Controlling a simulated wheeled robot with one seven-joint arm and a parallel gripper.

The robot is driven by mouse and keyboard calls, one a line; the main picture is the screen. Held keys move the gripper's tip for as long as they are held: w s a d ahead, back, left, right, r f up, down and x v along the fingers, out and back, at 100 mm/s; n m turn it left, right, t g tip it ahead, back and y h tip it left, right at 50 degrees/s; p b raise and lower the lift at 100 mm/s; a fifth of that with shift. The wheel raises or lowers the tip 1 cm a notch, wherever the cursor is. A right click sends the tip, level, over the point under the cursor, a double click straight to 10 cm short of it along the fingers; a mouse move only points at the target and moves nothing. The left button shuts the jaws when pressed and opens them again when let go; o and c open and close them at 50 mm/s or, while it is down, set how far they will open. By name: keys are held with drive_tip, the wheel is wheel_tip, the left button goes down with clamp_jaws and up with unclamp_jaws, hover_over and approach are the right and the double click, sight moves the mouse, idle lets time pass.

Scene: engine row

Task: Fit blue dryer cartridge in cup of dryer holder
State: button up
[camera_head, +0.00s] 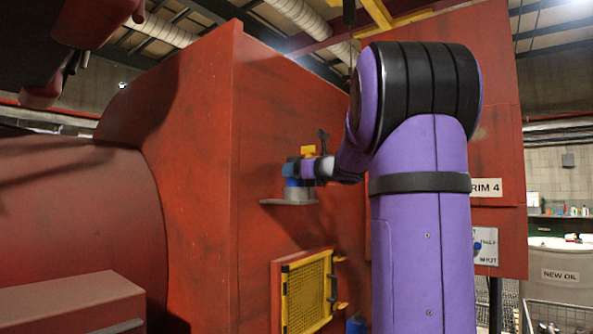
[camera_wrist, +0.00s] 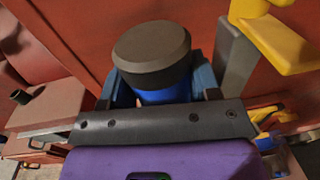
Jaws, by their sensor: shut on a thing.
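The blue dryer cartridge (camera_wrist: 165,96) has a dark grey cap and stands between the two fingers of my gripper (camera_wrist: 163,88) in the wrist view. My gripper is shut on it. In the head view my gripper (camera_head: 303,170) is at the red machine's side, with the blue of the cartridge (camera_head: 292,183) showing just below it. The grey dryer holder (camera_head: 290,201), a cup on a flat shelf, is directly under the cartridge. The small picture does not show whether the cartridge's lower end is inside the cup. The cup is hidden in the wrist view.
A yellow part (camera_head: 308,150) is close behind my gripper; a yellow handle on a grey block (camera_wrist: 238,55) shows beside the cartridge in the wrist view. A yellow mesh door (camera_head: 306,291) is below the holder. The red wall (camera_head: 205,190) is close to the left.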

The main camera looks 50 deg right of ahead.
drive_tip(key=shift+f, duration=0.25)
drive_tip(key=o, duration=1.1)
drive_tip(key=s, duration=1.1)
drive_tip(key=shift+a, duration=0.2)
drive_tip(key=shift+w, duration=0.1)
drive_tip(key=a+f+n+g+y, duration=0.2)
drive_tip(key=a+f+n+g, duration=0.15)
drive_tip(key=a+n, duration=0.35)
drive_tip(key=s+a+f+n+g+y, duration=0.15)
drive_tip(key=a+f+n, duration=0.3)
drive_tip(key=a, duration=0.55)
drive_tip(key=a+f+n+g+y, duration=0.2)
drive_tip(key=a+f+n+g, duration=0.1)
drive_tip(key=a+f+n, duration=0.4)
drive_tip(key=s+a+f+n+g+h, duration=0.1)
drive_tip(key=s+a+f+n, duration=0.2)
drive_tip(key=n, duration=0.3)
drive_tip(key=s+a+f+n+g+h, duration=0.2)
drive_tip(key=s+a+f+n, duration=0.2)
drive_tip(key=s+n, duration=0.1)
drive_tip(key=s+a+f+n+g+h, duration=0.1)
drive_tip(key=s+a+f+n+h, duration=0.1)
drive_tip(key=n, duration=0.5)
drive_tip(key=shift+s+a+f+g, duration=0.2)
drive_tip(key=shift+s+a+f, duration=0.25)
drive_tip(key=shift+s+f, duration=0.25)
drive_tip(key=shift+s+a+f+g, duration=0.2)
drive_tip(key=shift+s+a+f, duration=0.25)
drive_tip(key=shift+s, duration=0.35)
